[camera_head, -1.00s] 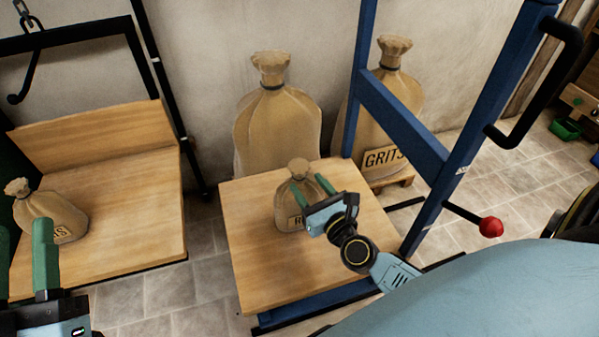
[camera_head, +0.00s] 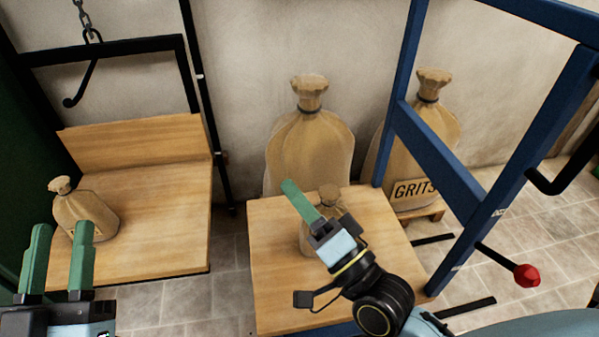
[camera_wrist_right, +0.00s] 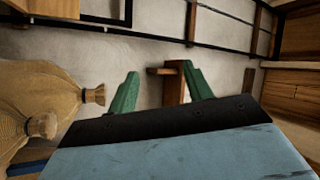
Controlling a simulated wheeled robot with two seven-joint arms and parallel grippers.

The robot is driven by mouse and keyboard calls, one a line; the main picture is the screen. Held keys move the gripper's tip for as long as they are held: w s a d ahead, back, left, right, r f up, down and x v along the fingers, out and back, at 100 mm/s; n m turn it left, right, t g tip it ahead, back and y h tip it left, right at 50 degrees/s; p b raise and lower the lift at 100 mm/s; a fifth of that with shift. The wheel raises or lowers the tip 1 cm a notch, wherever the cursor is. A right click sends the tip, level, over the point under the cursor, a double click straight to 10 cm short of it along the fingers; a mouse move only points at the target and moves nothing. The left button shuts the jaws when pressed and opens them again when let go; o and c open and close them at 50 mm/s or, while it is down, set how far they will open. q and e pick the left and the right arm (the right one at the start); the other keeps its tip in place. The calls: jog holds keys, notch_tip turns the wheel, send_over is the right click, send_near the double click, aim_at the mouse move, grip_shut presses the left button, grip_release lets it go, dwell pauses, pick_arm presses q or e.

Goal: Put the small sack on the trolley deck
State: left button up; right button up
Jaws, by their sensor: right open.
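A small tan sack (camera_head: 308,238) stands upright on the wooden trolley deck (camera_head: 275,290), partly hidden by my right gripper. My right gripper (camera_head: 303,203) is open in front of and over that sack. One green finger shows clearly in the head view. In the right wrist view both fingers (camera_wrist_right: 160,90) stand apart with no sack between them. Another small labelled sack (camera_head: 82,207) sits on the left wooden platform (camera_head: 150,235). My left gripper (camera_head: 60,250) is open and empty at lower left, in front of that sack; I cannot tell the gap.
The blue trolley frame (camera_head: 440,160) rises right of the deck, with a red-knobbed lever (camera_head: 526,275). Two large sacks stand behind: one plain (camera_head: 308,150), one marked GRITS (camera_head: 415,150). A hook (camera_head: 75,90) hangs at upper left. Tiled floor lies between platform and deck.

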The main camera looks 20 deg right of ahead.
notch_tip(320, 180, up, 8)
jog(key=s+a+n+t, duration=0.1)
jog(key=s+n, duration=0.1)
jog(key=n, duration=1)
jog(key=shift+f, duration=0.15)
jog(key=shift+a, duration=0.1)
